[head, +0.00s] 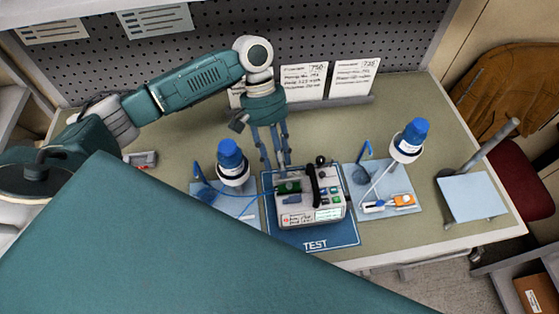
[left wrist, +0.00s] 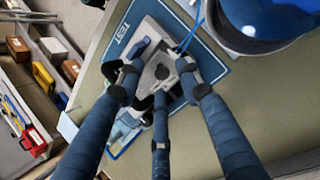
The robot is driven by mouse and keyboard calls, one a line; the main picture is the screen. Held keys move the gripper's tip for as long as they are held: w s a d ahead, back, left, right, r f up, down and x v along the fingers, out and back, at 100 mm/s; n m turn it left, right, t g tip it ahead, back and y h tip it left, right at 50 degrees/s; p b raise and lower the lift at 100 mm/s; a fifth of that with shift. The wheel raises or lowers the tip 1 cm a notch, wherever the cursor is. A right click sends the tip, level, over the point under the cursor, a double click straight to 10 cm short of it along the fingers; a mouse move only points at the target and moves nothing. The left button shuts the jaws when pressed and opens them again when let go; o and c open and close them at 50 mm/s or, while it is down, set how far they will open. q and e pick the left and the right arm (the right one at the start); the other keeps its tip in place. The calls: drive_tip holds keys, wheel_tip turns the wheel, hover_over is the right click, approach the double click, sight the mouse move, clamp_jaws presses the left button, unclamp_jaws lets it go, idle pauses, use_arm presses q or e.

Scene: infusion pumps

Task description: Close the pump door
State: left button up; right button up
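The pump (head: 312,212) is a pale box with a dark handle, a small green part and a lit front panel. It sits on the blue TEST mat (head: 318,238); the pump also shows in the left wrist view (left wrist: 150,72) beyond my fingers. I cannot clearly make out its door or how far it is open. My left gripper (head: 275,163) points down just behind the pump's back left part. Its three fingers are spread, with nothing seen between them. Whether a fingertip touches the pump is unclear. My right gripper is not in view.
Blue-capped bottles (head: 231,155) (head: 411,136) stand on pale mats on both sides of the pump. A thin blue tube runs from the left one toward the pump. A tilted tray with a post (head: 472,198) is at the right. Cards (head: 303,82) stand against the pegboard.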

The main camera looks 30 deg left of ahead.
sight(282, 180)
use_arm(q)
drive_tip(key=shift+x, duration=0.95)
drive_tip(key=shift+w+a, duration=0.1)
clamp_jaws()
drive_tip(key=shift+s+d+f+t+y+p, duration=0.15)
drive_tip(key=shift+s+d+t+y+p, duration=0.2)
drive_tip(key=shift+s+t+y+p, duration=0.4)
drive_tip(key=t+y, duration=0.1)
drive_tip(key=s+d+f+t, duration=0.1)
drive_tip(key=t, duration=0.1)
drive_tip(key=shift+s+d+f+t+y, duration=0.1)
drive_tip(key=shift+d+t+y, duration=0.05)
drive_tip(key=shift+t+y, duration=0.15)
drive_tip(key=shift+f+m+t+y, duration=0.2)
drive_tip(key=shift+m+t+y, duration=0.1)
drive_tip(key=shift+t+y, duration=0.05)
